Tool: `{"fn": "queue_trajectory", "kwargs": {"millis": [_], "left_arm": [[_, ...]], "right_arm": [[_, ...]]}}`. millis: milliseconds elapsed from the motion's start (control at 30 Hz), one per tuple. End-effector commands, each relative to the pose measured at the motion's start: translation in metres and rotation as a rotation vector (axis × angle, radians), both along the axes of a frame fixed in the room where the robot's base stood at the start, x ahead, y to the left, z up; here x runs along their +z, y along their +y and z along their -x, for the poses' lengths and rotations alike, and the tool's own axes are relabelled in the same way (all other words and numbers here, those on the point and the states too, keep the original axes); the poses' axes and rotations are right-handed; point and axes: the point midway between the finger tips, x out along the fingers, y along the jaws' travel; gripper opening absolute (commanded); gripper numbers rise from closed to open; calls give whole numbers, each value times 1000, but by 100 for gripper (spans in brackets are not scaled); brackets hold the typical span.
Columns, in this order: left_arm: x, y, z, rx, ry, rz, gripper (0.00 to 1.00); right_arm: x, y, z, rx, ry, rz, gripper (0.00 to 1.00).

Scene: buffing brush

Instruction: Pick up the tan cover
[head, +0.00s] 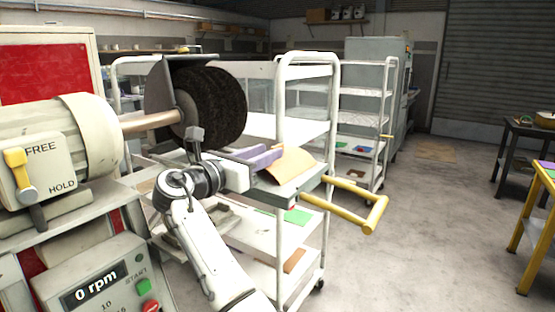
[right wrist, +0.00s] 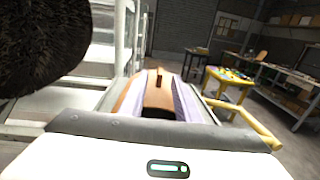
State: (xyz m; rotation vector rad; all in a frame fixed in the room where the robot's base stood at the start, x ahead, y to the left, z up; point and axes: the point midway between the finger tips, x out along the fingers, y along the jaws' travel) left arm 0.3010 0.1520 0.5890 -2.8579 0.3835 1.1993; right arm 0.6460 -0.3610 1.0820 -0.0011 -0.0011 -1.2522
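The tan cover (head: 292,164) is a curved sheet that lies at the tray on the cart side, beside the yellow handle. In the right wrist view the tan cover (right wrist: 157,97) shows between and beside the lavender fingers, with a small brown upright piece on it. My right gripper (head: 262,157) is at the cover, its lavender fingers spread apart; in the wrist view the gripper (right wrist: 163,100) points at it. I cannot tell whether the fingers touch the cover. My left gripper is not in view.
A dark round brush (head: 215,108) on a shaft is close above my right wrist. The buffing machine (head: 85,150) stands left. A yellow handle (head: 355,205) sticks out right of the tray. White shelf carts (head: 305,60) stand behind; floor at right is open.

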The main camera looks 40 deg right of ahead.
Motion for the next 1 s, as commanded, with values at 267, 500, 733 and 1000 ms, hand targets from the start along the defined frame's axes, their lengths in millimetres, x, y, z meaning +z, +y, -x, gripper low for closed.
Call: {"fn": "queue_trajectory", "kwargs": {"millis": [267,500,733,1000], "left_arm": [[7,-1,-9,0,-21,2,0],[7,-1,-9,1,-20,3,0],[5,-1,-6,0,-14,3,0],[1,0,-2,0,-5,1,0]], "right_arm": [[0,-44,-14,-1,0,0,30],[0,-51,-17,0,0,-1,30],[0,-51,-17,0,0,-1,6],[0,-50,-17,0,0,0,0]]}}
